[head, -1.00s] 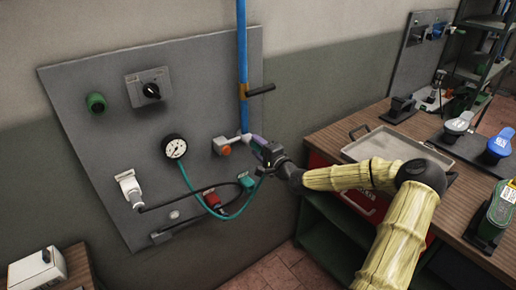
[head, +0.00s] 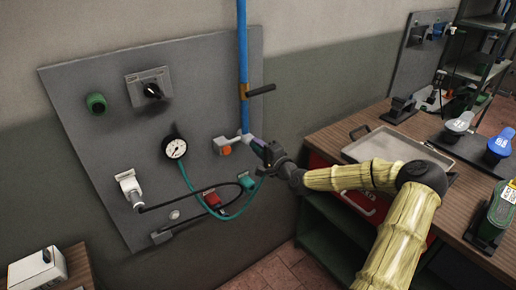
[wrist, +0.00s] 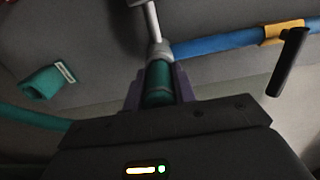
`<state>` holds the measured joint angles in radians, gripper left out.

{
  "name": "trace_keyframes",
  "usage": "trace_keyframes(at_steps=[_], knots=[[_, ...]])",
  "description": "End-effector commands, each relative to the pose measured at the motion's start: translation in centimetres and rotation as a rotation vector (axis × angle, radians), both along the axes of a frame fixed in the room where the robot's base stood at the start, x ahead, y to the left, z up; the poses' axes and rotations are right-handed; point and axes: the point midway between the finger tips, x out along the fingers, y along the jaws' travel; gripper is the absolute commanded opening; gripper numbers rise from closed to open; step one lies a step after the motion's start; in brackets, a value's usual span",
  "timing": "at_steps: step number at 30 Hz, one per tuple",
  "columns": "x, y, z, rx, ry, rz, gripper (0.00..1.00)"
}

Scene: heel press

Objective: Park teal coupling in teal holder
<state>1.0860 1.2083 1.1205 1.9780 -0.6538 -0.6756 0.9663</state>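The teal coupling (wrist: 160,84) sits between the two fingers of my gripper (wrist: 160,92) in the wrist view. The fingers lie close against both its sides, so my gripper looks shut on it. Its far end meets the pale fitting (wrist: 158,50) below the blue pipe; I cannot tell whether they are still joined. In the head view my gripper (head: 261,148) is at this fitting and mostly hides the coupling. The teal holder (head: 247,183) is on the panel, below and left of my gripper. It also shows at the left of the wrist view (wrist: 46,83).
A red holder (head: 212,199) is left of the teal one. A teal hose (head: 190,185) hangs from the gauge (head: 175,147). The blue pipe (head: 242,50) has a black lever (head: 261,90). The workbench (head: 330,138) with a metal tray (head: 385,143) is at the right.

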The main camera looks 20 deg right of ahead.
Motion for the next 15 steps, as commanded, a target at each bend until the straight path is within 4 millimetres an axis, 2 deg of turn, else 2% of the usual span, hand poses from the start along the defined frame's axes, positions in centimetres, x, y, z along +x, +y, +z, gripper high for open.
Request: trace_keyframes(at_steps=[1, 3, 15], knots=[[0.0, 0.0, 0.01, 0.0, 0.0, 0.0, 0.09], [0.0, 0.0, 0.01, 0.0, 0.0, 0.0, 0.0], [-0.76, -0.31, 0.04, 0.0, 0.0, 0.0, 0.0]])
